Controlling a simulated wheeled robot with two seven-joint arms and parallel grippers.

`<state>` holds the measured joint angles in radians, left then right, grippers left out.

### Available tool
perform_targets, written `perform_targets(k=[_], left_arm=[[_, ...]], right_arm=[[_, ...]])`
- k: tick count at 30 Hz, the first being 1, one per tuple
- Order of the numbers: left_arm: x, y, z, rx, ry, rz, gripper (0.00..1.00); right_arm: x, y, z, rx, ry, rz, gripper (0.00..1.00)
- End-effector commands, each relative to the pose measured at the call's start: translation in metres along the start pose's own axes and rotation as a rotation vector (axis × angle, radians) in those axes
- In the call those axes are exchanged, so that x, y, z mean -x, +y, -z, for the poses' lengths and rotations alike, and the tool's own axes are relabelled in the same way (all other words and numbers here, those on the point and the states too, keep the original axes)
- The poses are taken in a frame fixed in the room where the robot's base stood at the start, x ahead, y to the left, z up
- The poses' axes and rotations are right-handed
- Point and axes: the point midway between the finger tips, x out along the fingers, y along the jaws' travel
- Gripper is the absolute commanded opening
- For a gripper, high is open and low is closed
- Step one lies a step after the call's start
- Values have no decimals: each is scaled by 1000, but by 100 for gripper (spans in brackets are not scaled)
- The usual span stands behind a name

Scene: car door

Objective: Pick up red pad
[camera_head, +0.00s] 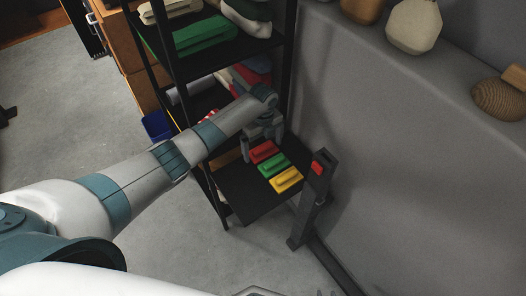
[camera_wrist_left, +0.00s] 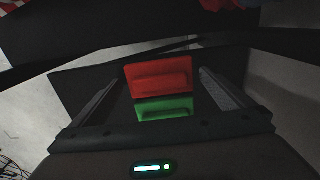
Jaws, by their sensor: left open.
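The red pad (camera_head: 263,151) lies on a black shelf board (camera_head: 246,201), at the back end of a row of pads. In the left wrist view the red pad (camera_wrist_left: 158,76) shows between my two fingers, past their tips. My left gripper (camera_head: 262,143) is open and empty, over the back of the board beside the red pad. Its fingers also show in the left wrist view (camera_wrist_left: 155,90). I cannot tell its exact height above the pad. My right gripper is not in view.
A green pad (camera_head: 272,165) and a yellow pad (camera_head: 286,179) lie in front of the red one. Black rack shelves (camera_head: 216,62) rise behind, with a large green block (camera_head: 205,37) above.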

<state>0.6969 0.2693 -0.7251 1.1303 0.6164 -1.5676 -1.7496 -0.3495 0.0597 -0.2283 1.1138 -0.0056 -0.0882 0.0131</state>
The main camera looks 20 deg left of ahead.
Motion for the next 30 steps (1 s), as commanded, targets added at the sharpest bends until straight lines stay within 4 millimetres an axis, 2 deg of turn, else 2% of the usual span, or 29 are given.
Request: perform_targets(k=[4, 9, 22, 26, 30], left_arm=[[0, 0, 0, 0, 0, 0, 100], [0, 0, 0, 0, 0, 0, 60], [5, 0, -1, 0, -1, 1, 60], [16, 0, -1, -1, -2, 2, 60], [37, -1, -1, -2, -2, 4, 60]], right_arm=[[0, 0, 0, 0, 0, 0, 31], [0, 1, 0, 0, 0, -1, 31], [0, 1, -2, 0, -4, -1, 31], [-2, 1, -5, 0, -15, -1, 31], [-3, 2, -5, -1, -21, -2, 31]])
